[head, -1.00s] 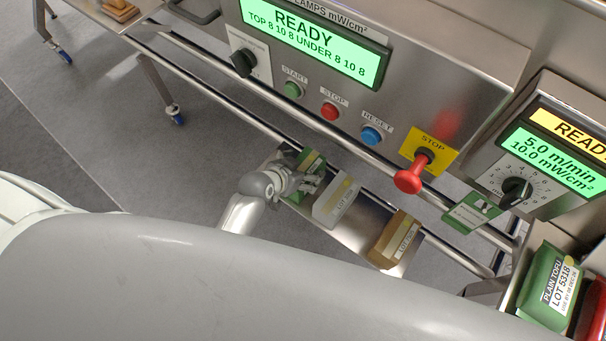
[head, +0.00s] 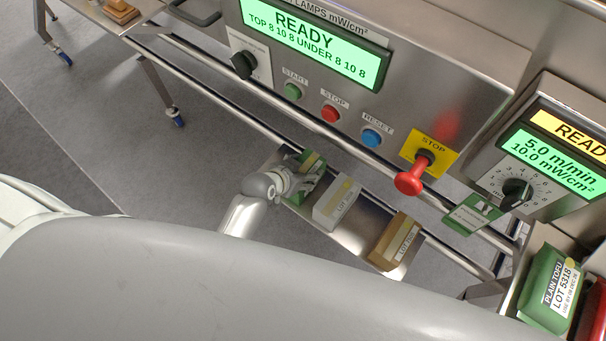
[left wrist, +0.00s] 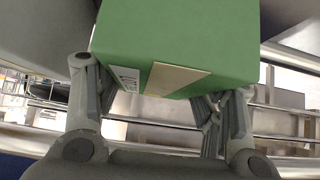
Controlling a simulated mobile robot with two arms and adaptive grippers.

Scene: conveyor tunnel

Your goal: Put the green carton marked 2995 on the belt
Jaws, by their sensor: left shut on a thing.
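A green carton (head: 313,162) stands at the left end of a low metal shelf in the head view, partly hidden by my left gripper (head: 303,182). My left gripper is shut on it. In the left wrist view the green carton (left wrist: 180,38) fills the top middle, between the fingers of the left gripper (left wrist: 158,88). A pale strip and part of a white label show on it, but no number can be read. Whether it still touches the shelf cannot be told. The belt cannot be made out. My right gripper is not in view.
A pale carton (head: 338,202) and a brown carton (head: 394,240) stand on the same shelf (head: 352,238). A green carton marked LOT 5318 (head: 541,285) is at the right. A metal rail (head: 335,134) and a red stop knob (head: 410,181) are close above the shelf.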

